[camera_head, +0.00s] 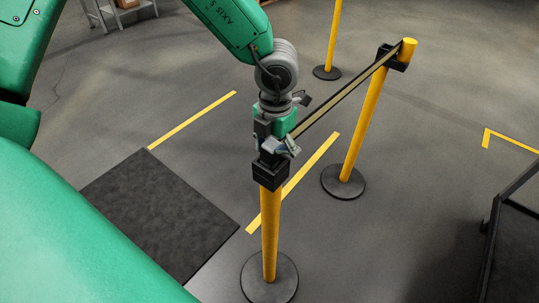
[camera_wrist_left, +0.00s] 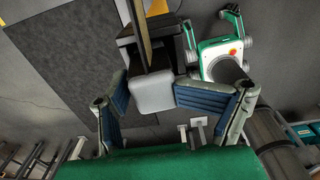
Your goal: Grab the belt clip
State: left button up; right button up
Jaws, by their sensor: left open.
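The near yellow post (camera_head: 270,230) stands upright with a black head (camera_head: 270,173) on top. A tan and black belt (camera_head: 345,93) runs from the far post toward this head. My left gripper (camera_head: 278,147) is at the top of the near post, pointing down, and hides where the belt meets the head. In the left wrist view, a light grey block (camera_wrist_left: 153,93), which looks like the belt clip, lies between the blue-padded fingers of my open left gripper (camera_wrist_left: 150,88). The fingers are spread either side of it; I cannot tell whether they touch it. My right gripper is not in view.
The far yellow post (camera_head: 366,125) holds the belt's other end, and another post (camera_head: 333,40) stands behind. A dark mat (camera_head: 160,215) lies left of the near post. A dark cart (camera_head: 515,240) is at the right edge. Yellow tape marks the open floor.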

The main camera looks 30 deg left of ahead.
aim_at(265, 155)
pick_arm(q)
jog(key=shift+d+f, duration=0.35)
jog(key=shift+d, duration=0.25)
jog(key=shift+d+f, duration=0.35)
jog(key=shift+d, duration=0.2)
jog(key=shift+s+a, duration=0.1)
jog(key=shift+a, duration=0.05)
jog(key=shift+o, duration=0.3)
jog(key=shift+a+f, duration=0.2)
jog(key=shift+a, duration=0.95)
jog(key=shift+s+a, duration=0.25)
jog(key=shift+a, duration=0.15)
jog(key=c, duration=0.7)
jog(key=shift+s+a+f, duration=0.1)
jog(key=shift+a, duration=0.2)
jog(key=c, duration=0.4)
jog(key=shift+a+f, duration=0.15)
jog(key=shift+w, duration=0.3)
jog(key=shift+w+d, duration=0.2)
jog(key=shift+d, duration=0.6)
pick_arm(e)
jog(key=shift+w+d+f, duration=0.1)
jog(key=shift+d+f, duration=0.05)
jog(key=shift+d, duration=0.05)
